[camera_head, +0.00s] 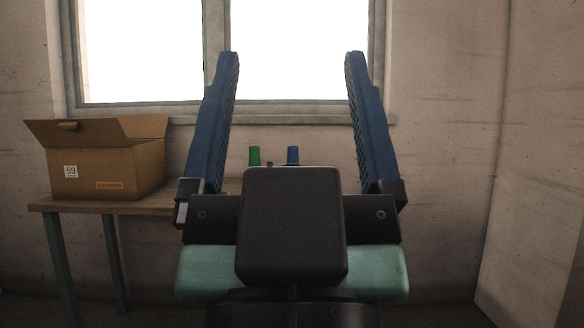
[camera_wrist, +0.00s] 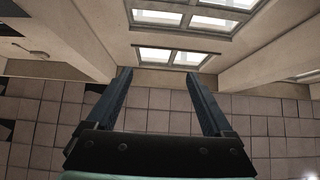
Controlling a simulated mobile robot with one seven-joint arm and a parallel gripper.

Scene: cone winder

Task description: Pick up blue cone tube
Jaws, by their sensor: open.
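A blue cone tube (camera_head: 293,155) stands upright beyond my gripper in the head view. Only its upper part shows; my gripper body hides the rest. A green tube (camera_head: 255,156) stands just to its left, also partly hidden. My gripper (camera_head: 291,55) is open and empty, its two long blue fingers pointing up and spread to either side of the tubes in the picture. The tubes lie farther away, apart from the fingers. In the wrist view my gripper (camera_wrist: 157,75) is open over tiled floor and wall, with no tube visible.
A wooden table (camera_head: 110,207) stands at the left, its right part hidden behind my gripper. An open cardboard box (camera_head: 115,170) sits on it. A bright window (camera_head: 290,50) is in the wall behind. The space right of my gripper looks clear up to the wall.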

